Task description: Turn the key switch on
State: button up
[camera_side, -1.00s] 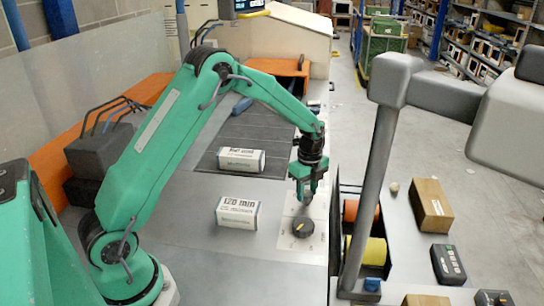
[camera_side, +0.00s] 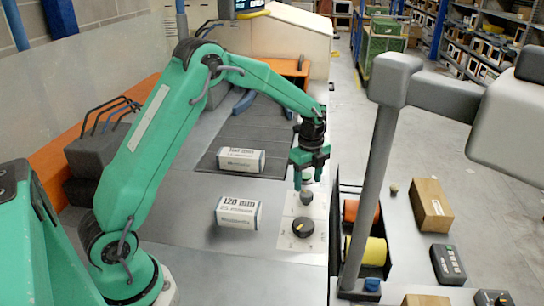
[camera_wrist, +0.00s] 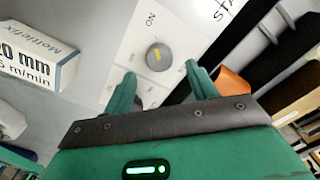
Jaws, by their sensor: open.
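The key switch is a round dark knob with a yellow mark (camera_side: 303,227) on a pale panel (camera_side: 287,246) at the table's right edge. In the wrist view the knob (camera_wrist: 159,56) sits centrally ahead of the fingertips. The word ON stands above it on the panel (camera_wrist: 133,48), with more lettering near the fingers. My gripper (camera_side: 309,178) is open and empty, above and behind the knob in the side view, apart from it. Its two fingers (camera_wrist: 162,78) show in the wrist view. A dark rounded piece (camera_side: 306,197) shows below the gripper; what it is remains unclear.
Two white boxes (camera_side: 238,215) (camera_side: 241,160) stand left of the panel. Orange (camera_side: 351,211) and yellow (camera_side: 375,250) spools and a grey post (camera_side: 372,190) stand close on the right.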

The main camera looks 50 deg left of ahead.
aim_at(306, 194)
jog(key=shift+r, duration=1.8)
jog(key=s+d+r+n+t, duration=0.3)
jog(key=s+r+n, duration=0.5)
jog(key=s+r, duration=0.45)
jog(key=s+r+n+t, duration=0.1)
jog(key=s+n, duration=0.4)
jog(key=s, duration=0.3)
jog(key=s+d+n+t, duration=0.1)
jog(key=s+n, duration=0.4)
jog(key=s, duration=0.3)
jog(key=shift+s+d+r+t, duration=0.2)
jog(key=shift+d+r+t, duration=0.1)
jog(key=shift+r, duration=0.1)
